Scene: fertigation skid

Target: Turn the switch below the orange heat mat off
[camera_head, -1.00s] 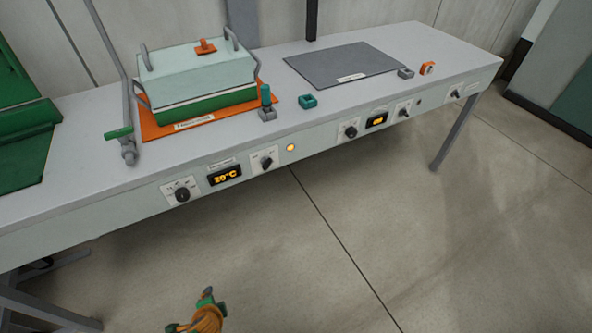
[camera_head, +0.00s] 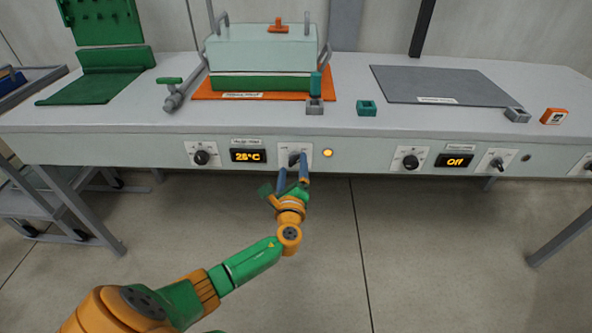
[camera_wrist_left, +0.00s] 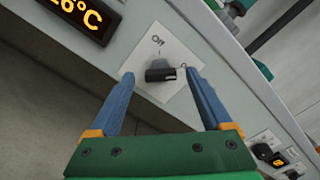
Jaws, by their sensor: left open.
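The orange heat mat (camera_head: 203,95) lies on the bench under a pale green lidded box. Below it, on the bench front, a white plate carries the dark rotary switch (camera_head: 294,158), between a lit temperature display and a glowing amber lamp. My left gripper (camera_head: 292,171) is at this switch, partly covering it. In the left wrist view its open blue fingers (camera_wrist_left: 159,80) stand either side of the switch knob (camera_wrist_left: 160,73), with gaps visible. An "Off" label shows on the plate. I cannot tell the knob's exact setting. My right gripper is not in view.
The temperature display (camera_head: 248,156) and another knob (camera_head: 201,157) sit left of the switch. The amber lamp (camera_head: 328,153) is close on its right. A grey mat (camera_head: 440,86) has its own knobs and an "Off" display (camera_head: 454,161) farther right. Floor before the bench is clear.

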